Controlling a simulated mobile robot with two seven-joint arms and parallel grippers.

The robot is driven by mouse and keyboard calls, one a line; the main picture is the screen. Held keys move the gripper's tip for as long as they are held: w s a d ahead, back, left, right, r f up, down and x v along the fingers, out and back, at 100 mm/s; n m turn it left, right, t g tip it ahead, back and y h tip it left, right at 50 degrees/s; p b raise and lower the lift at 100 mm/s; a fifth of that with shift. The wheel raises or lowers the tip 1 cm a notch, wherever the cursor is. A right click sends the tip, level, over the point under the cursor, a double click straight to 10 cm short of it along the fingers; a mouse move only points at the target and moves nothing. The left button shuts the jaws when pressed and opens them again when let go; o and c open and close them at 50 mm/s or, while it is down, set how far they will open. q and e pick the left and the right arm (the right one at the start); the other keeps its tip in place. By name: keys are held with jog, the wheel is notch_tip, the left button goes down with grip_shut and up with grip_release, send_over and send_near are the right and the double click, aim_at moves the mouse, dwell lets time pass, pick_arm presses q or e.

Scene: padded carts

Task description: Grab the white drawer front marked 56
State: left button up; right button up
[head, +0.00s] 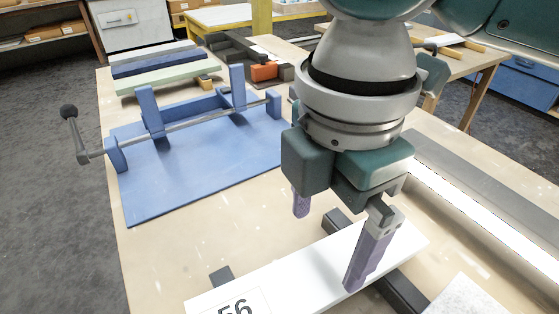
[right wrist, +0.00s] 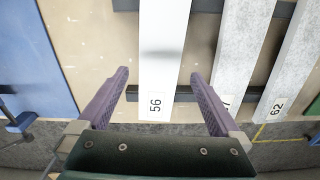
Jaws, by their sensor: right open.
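The white drawer front marked 56 (head: 300,268) lies flat across dark rails on the workbench in the head view, its number at the lower left. In the right wrist view the drawer front (right wrist: 163,30) runs up the picture, with its 56 label near the bottom. My right gripper (head: 327,250) is open above it, pointing down. In the right wrist view the purple fingers of the gripper (right wrist: 158,75) show on either side of the board with gaps. I cannot tell the exact height. My left gripper is not in view.
Speckled boards, one marked 62 (right wrist: 277,103), lie beside it on the same dark rails (right wrist: 205,94). A blue fixture (head: 190,165) with a metal bar and lever stands at the left. More boards (head: 165,72) lie behind. Bare bench top shows between fixture and drawer front.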

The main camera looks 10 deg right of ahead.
aim_at(320, 272)
notch_tip(320, 272, down, 7)
jog(key=shift+d+f+b, duration=0.1)
jog(key=shift+b, duration=0.55)
jog(key=shift+c, duration=0.2)
jog(key=c, duration=1.4)
